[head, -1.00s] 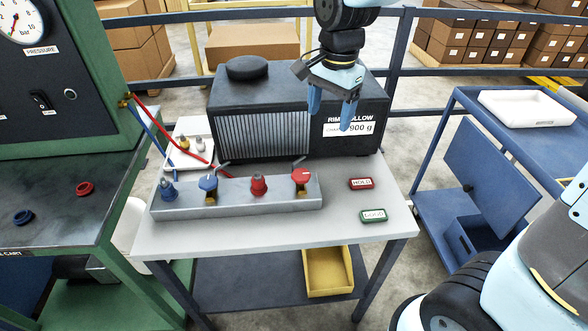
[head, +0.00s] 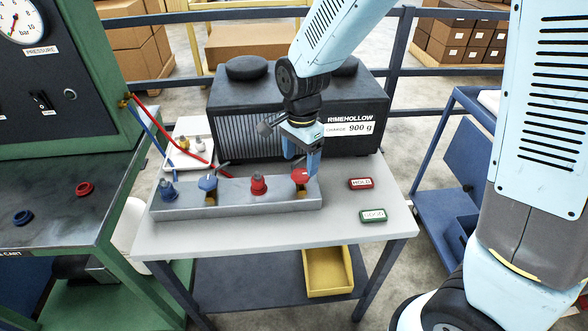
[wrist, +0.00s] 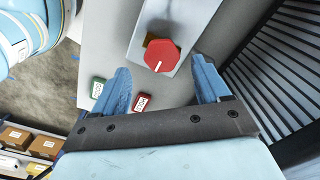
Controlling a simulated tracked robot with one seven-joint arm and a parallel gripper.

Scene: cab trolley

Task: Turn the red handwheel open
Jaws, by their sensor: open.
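The red handwheel (head: 300,175) sits at the right end of the grey manifold block (head: 236,200) on the white table. In the wrist view the handwheel (wrist: 161,55) is an octagonal red knob with a white line pointing toward my gripper, on a brass body. My gripper (head: 301,168) is right over the handwheel in the head view. In the wrist view my gripper (wrist: 163,78) has its two blue fingers spread apart, with the handwheel showing ahead, between and just beyond their tips. No contact with it is visible.
A blue handwheel (head: 208,183), a red fitting (head: 259,184) and a blue fitting (head: 168,191) stand along the block. The dark RIMEHOLLOW unit (head: 250,125) stands close behind. Red HOLD (head: 361,184) and green GOOD (head: 373,215) tags lie on clear table at right.

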